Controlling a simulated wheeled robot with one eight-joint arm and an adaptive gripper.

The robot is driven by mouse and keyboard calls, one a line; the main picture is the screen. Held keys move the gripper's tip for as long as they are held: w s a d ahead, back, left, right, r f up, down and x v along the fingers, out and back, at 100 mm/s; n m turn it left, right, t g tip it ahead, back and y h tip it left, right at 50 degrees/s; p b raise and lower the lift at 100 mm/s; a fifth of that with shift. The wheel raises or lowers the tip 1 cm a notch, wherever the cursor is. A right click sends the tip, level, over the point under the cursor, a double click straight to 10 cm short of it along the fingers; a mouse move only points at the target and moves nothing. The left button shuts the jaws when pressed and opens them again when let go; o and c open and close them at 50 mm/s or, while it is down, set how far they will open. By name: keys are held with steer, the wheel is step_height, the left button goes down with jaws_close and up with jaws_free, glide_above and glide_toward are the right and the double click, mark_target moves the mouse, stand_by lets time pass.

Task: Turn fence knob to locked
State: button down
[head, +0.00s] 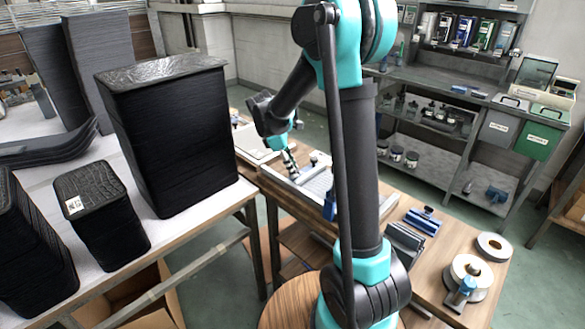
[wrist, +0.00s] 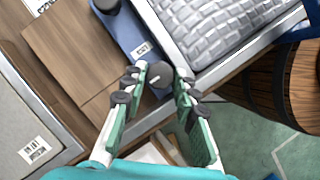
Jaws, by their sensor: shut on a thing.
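In the wrist view, a dark round fence knob (wrist: 160,74) with a short pale mark on its face sits at the end of a blue fence (wrist: 130,36). My gripper (wrist: 160,76) is shut on the knob, one green finger with dark pads on each side of it. The knob's sides are partly hidden by the fingertips. In the head view my gripper (head: 290,162) reaches down to the wooden bench beside a grey tray; the knob itself is too small to make out there.
A textured grey tray panel (wrist: 225,30) with a pale metal rim lies right of the fence. A second dark knob (wrist: 106,4) shows at the fence's far end. A wooden barrel (wrist: 268,86) stands at the right. Black stacks (head: 170,130) stand on the left table.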

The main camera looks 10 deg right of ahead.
steer(key=m, duration=0.2)
steer(key=m+g, duration=0.1)
steer(key=m, duration=0.1)
steer(key=shift+w+d+g+y, duration=0.1)
steer(key=shift+w+g+y, duration=0.1)
steer(key=shift+g+y, duration=0.1)
steer(key=m+g+y, duration=0.1)
steer(key=m, duration=0.3)
steer(key=shift+w+d+m, duration=0.1)
steer(key=shift+d+m, duration=0.05)
steer(key=shift+m, duration=0.15)
steer(key=m+y, duration=0.1)
steer(key=m, duration=0.1)
steer(key=m+g, duration=0.1)
steer(key=m, duration=0.1)
steer(key=shift+w+d+m+y, duration=0.1)
steer(key=shift+d+m+y, duration=0.05)
steer(key=shift+m+y, duration=0.2)
steer(key=shift+d+m+y, duration=0.1)
steer(key=shift+m+y, duration=0.85)
steer(key=shift+m, duration=1.3)
steer(key=c, duration=1.2)
jaws_free()
